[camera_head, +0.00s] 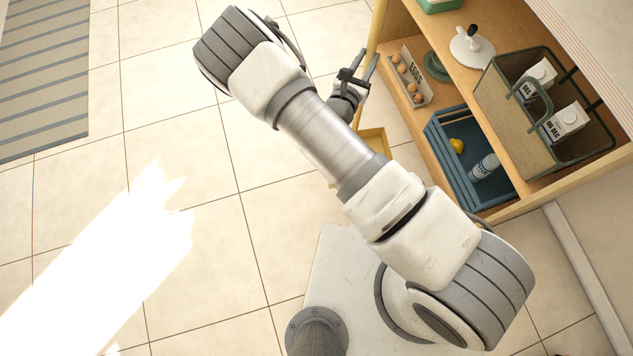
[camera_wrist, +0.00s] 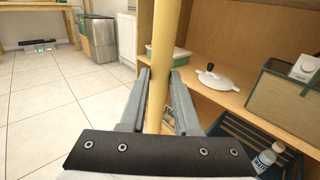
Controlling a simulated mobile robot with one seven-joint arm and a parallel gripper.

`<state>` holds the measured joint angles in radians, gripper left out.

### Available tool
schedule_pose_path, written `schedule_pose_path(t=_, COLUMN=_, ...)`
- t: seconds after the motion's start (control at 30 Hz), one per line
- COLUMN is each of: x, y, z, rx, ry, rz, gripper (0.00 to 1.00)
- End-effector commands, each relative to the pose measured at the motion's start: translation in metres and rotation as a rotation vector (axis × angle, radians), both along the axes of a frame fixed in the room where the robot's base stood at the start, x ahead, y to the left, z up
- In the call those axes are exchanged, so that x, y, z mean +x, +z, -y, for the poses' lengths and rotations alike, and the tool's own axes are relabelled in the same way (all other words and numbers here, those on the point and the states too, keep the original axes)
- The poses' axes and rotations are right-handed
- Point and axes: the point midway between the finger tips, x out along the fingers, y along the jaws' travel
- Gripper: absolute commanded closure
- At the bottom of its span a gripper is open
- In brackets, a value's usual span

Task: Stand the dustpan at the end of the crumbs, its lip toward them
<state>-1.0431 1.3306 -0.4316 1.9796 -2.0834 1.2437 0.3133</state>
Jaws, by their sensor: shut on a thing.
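The dustpan is yellow, with a long upright handle and a pan (camera_head: 376,140) low near the floor beside the shelf, partly hidden behind my arm. My gripper (camera_head: 361,72) is shut on the handle, which also rises between the fingers in the wrist view (camera_wrist: 166,35). The handle looks nearly upright there. The pan is out of the wrist view, and I cannot tell which way its lip faces or whether it touches the floor. No crumbs can be made out in either view.
A wooden shelf unit (camera_head: 530,205) stands close on the right, holding an egg carton (camera_head: 410,75), a blue crate (camera_head: 450,160) and a wire basket (camera_head: 530,120). A striped rug (camera_head: 45,75) lies left. The tiled floor between is clear. A bin (camera_wrist: 98,40) stands farther off.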

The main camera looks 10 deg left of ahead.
Motion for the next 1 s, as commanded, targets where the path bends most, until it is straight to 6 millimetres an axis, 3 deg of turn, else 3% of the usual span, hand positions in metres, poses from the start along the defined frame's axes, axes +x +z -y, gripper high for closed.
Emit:
schedule_pose_path(t=0.03, x=0.000, y=-0.026, z=-0.005, rx=-0.001, ry=0.022, rz=0.001, gripper=1.00)
schedule_pose_path(t=0.3, x=-0.004, y=-0.090, z=-0.031, rx=-0.002, ry=0.126, rz=-0.001, gripper=1.00)
schedule_pose_path(t=0.67, x=-0.007, y=-0.118, z=-0.050, rx=0.001, ry=0.169, rz=-0.001, gripper=1.00)
schedule_pose_path(t=1.0, x=-0.014, y=-0.156, z=-0.110, rx=0.003, ry=0.170, rz=-0.002, gripper=1.00)
